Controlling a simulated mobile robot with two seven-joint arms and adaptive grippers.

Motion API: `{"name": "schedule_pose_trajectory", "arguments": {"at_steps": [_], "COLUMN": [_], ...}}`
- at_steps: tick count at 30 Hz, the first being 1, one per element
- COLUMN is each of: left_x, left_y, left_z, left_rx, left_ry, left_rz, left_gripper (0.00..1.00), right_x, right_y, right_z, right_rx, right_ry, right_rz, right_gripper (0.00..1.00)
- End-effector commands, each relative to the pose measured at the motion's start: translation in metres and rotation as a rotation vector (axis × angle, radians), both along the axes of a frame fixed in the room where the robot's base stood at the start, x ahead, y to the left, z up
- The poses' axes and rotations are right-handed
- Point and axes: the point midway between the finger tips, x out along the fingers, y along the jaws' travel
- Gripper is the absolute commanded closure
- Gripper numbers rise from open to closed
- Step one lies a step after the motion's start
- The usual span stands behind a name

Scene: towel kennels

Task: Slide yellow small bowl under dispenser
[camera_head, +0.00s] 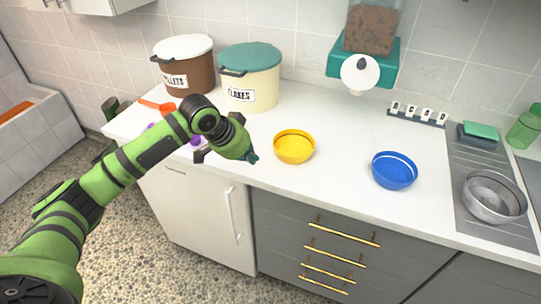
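The small yellow bowl (294,147) stands upright on the white counter, near its middle. The dispenser (364,58) is on the wall above the back of the counter, right of the bowl. It has a teal body, a white round front and a clear bin of brown pellets. My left gripper (252,158) is left of the yellow bowl, near the counter's front edge, and looks apart from it. Its fingers are small and seen at an angle, so their opening is unclear. My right gripper is out of view.
A blue bowl (394,170) stands right of the yellow bowl. A metal bowl (494,196) is further right on the drainboard (470,160). Two lidded tubs (250,88) and an orange scoop (158,106) are at the left. Counter below the dispenser (345,125) is clear.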

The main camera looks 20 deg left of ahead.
Motion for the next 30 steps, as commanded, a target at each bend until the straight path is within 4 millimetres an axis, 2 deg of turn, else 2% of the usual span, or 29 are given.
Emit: {"name": "schedule_pose_trajectory", "arguments": {"at_steps": [7, 12, 16, 30], "left_x": [0.024, 0.046, 0.055, 0.058], "left_y": [-0.015, -0.027, -0.032, -0.034], "left_z": [-0.047, -0.044, -0.046, -0.046], "left_rx": [-0.001, -0.001, 0.001, 0.001], "left_ry": [0.004, -0.002, -0.002, -0.002], "left_rz": [0.001, -0.001, 0.0, 0.0], "left_gripper": [1.0, 1.0, 1.0, 1.0], "right_x": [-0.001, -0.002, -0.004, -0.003], "right_y": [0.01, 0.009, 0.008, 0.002], "right_z": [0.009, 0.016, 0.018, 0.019], "right_rx": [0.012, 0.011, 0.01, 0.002], "right_ry": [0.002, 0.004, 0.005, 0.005], "right_rz": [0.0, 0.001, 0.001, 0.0], "right_gripper": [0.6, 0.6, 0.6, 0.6]}}
